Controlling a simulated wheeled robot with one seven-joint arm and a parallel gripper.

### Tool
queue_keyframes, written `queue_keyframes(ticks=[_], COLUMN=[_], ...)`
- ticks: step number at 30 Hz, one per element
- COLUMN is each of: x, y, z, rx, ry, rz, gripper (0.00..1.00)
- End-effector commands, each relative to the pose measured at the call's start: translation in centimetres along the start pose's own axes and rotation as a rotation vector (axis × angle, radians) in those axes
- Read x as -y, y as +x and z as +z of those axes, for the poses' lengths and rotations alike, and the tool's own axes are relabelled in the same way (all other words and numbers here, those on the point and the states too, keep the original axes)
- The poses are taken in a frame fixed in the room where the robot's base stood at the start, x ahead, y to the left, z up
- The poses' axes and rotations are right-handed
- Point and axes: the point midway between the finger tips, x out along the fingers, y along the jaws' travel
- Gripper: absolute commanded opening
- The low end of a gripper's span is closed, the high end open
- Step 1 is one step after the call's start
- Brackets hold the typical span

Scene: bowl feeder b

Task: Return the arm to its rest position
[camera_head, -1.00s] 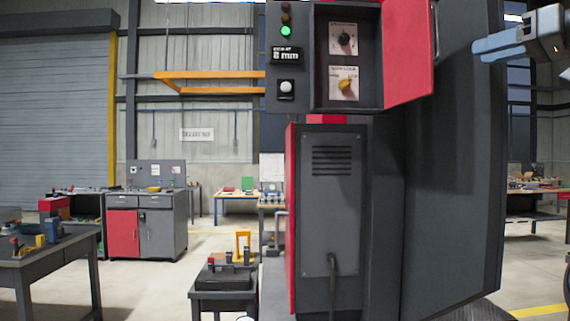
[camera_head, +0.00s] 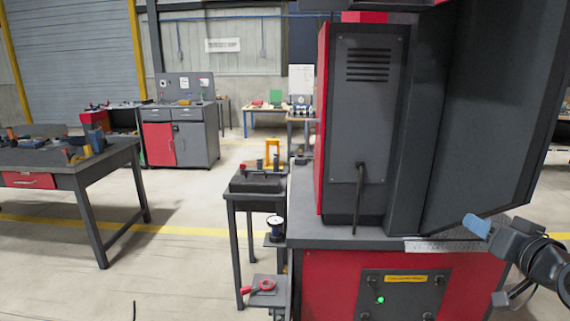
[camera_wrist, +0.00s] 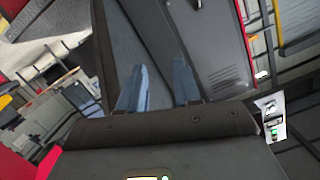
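My gripper (camera_head: 477,226) shows at the right edge of the head view, with pale blue fingers pointing left. It is in front of the lower right part of the dark grey and red machine (camera_head: 365,130), and I cannot tell how far from it. In the wrist view my gripper (camera_wrist: 162,88) has its two blue fingers apart with nothing between them. The machine's grey vented panel (camera_wrist: 208,50) is beyond the fingers, tilted in that view.
The machine's red base (camera_head: 330,285) has a control panel with a lit green button (camera_head: 380,300). A small dark stand (camera_head: 257,186) is left of it. A workbench (camera_head: 70,160) with tools stands at the left. The floor between the workbench and stand is mostly clear.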

Motion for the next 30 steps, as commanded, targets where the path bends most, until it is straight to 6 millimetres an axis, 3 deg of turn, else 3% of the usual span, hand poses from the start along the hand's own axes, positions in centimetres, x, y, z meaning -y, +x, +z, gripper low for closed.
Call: queue_keyframes(ticks=[1, 6, 15, 21, 30], x=[-0.1, -0.1, 0.9, 2.1, 4.7], y=[-1.0, -4.7, -13.6, -20.4, -31.2], z=[2.7, 9.7, 19.2, 23.4, 26.3], rx=[0.014, 0.028, 0.050, 0.062, 0.075], ry=[-0.005, -0.033, -0.102, -0.155, -0.236], rz=[0.016, 0.062, 0.111, 0.119, 0.097], gripper=[0.33, 0.33, 0.33, 0.33, 0.33])
